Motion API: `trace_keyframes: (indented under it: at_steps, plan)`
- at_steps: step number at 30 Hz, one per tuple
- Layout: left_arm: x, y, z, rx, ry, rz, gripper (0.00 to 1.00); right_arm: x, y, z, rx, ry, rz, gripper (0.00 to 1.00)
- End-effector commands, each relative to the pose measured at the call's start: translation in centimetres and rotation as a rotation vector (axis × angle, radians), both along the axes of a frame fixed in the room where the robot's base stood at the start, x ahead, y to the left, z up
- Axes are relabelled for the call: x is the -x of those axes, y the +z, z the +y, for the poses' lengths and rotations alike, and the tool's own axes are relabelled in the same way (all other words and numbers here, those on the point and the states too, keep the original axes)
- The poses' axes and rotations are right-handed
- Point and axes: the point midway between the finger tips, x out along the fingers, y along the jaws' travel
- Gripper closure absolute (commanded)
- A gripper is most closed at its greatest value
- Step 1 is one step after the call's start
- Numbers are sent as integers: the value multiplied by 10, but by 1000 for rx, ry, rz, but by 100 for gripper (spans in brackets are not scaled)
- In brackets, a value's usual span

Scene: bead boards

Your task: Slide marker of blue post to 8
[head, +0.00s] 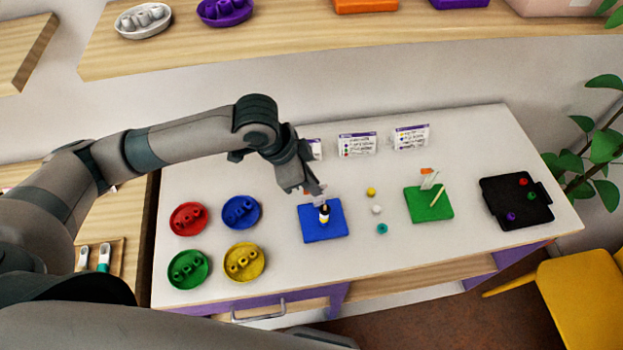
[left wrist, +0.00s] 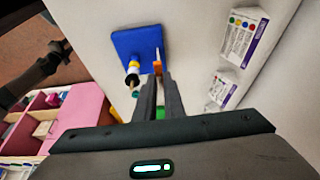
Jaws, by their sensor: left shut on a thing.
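The blue board (head: 312,233) lies on the table, left of its middle; it also shows in the left wrist view (left wrist: 128,42). Its post carries beads (head: 324,213), with black, white and yellow visible, and stands upright. An orange marker (left wrist: 157,67) shows beside the post, between my left fingertips. My left gripper (head: 314,192) reaches down from above at the board's back edge and is shut on the marker; its fingers also show in the left wrist view (left wrist: 157,82). The marker's scale and numbers are largely hidden by the fingers. My right gripper is not recognisable in either view.
Yellow (head: 371,192), white (head: 377,210) and teal (head: 382,229) beads lie right of the board. Beyond are a green board (head: 420,212) and black tray (head: 500,212). Several coloured bead dishes (head: 240,212) stand left. Cards (head: 357,145) stand behind.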

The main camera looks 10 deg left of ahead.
Motion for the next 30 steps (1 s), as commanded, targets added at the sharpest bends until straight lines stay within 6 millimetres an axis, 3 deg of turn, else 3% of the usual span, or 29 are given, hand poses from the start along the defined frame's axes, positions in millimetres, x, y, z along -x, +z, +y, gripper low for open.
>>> trace_keyframes:
  at_steps: [10, 11, 13, 30]
  plan:
    - [0, -1, 0, 0, 0, 0, 100, -1, 0, 0, 0, 0, -1, 69]
    - [0, -1, 0, 0, 0, 0, 84, -1, 1, 0, 0, 0, -1, 69]
    - [0, -1, 0, 0, 0, 0, 69, -1, 1, 0, 0, 0, -1, 69]
    - [-2, 9, 2, -1, 1, 0, 69, -3, 12, 0, 0, -1, -3, 69]
